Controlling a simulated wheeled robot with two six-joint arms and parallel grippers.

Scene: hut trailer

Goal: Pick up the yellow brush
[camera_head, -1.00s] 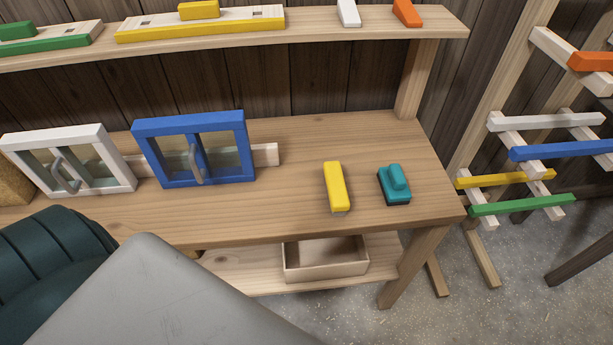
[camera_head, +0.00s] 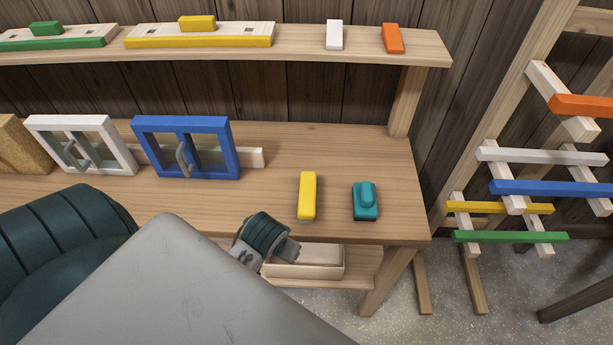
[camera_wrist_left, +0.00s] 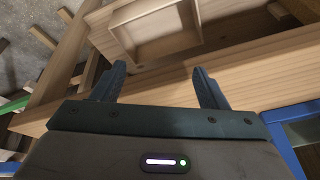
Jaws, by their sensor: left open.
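The yellow brush (camera_head: 307,194) lies lengthwise on the wooden workbench near its front edge in the head view. A teal block with a raised grip (camera_head: 365,202) lies just to its right, apart from it. A dark part of my left arm shows low in front of the bench, left of the brush; its fingertips cannot be made out there. In the left wrist view my left gripper (camera_wrist_left: 160,70) is open and empty, its two fingers apart before the bench edge. The brush does not show in that view. My right gripper is not in view.
A blue window frame (camera_head: 186,117) and a white one (camera_head: 52,137) stand on the bench to the left. An open wooden box (camera_head: 318,268) sits on the lower shelf. An upper shelf (camera_head: 350,47) holds coloured blocks. A rack with coloured bars (camera_head: 510,237) stands right.

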